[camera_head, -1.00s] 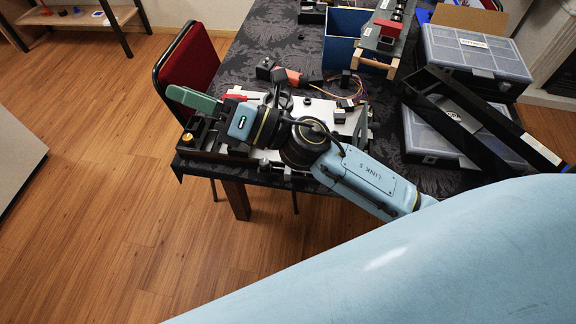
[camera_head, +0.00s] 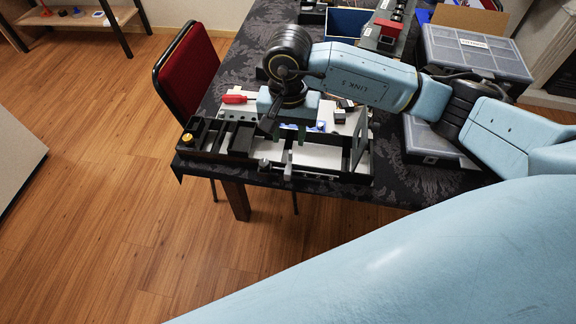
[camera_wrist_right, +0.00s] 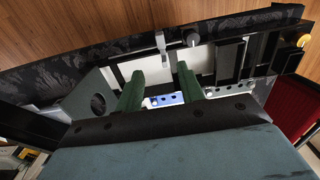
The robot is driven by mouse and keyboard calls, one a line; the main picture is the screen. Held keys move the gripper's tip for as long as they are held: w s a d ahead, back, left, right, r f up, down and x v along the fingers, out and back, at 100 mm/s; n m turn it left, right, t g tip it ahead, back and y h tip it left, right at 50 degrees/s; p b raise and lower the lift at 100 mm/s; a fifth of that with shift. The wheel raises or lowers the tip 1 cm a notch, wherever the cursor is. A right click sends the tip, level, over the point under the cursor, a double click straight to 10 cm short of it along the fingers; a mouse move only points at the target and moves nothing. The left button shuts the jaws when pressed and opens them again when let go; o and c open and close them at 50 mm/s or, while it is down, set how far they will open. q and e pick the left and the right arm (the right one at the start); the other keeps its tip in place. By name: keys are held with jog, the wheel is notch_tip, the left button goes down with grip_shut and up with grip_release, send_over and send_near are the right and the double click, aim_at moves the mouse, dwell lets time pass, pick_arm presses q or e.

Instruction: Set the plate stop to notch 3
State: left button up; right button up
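A black-framed device with a white bed (camera_head: 318,156) lies at the table's near edge. A small grey metal lever (camera_head: 288,165) stands at its front rail; it also shows in the right wrist view (camera_wrist_right: 161,43), beyond the fingertips. An upright grey plate (camera_head: 359,140) is at the device's right end. I cannot tell which part is the plate stop, and no notch marks are readable. My right gripper (camera_head: 292,134) points down over the device. In the right wrist view its green fingers (camera_wrist_right: 161,75) are apart with nothing gripped between them. My left gripper is not in view.
A yellow knob (camera_head: 187,139) is on the device's left end, and a red-handled part (camera_head: 236,98) lies behind. A red chair (camera_head: 190,72) stands left of the table. Grey organiser cases (camera_head: 475,55) and a blue bin (camera_head: 348,21) are further back. The floor in front is clear.

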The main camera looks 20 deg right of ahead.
aim_at(288, 170)
notch_tip(288, 170, down, 13)
jog(key=shift+a+r, duration=0.1)
dwell(0.3)
grip_shut()
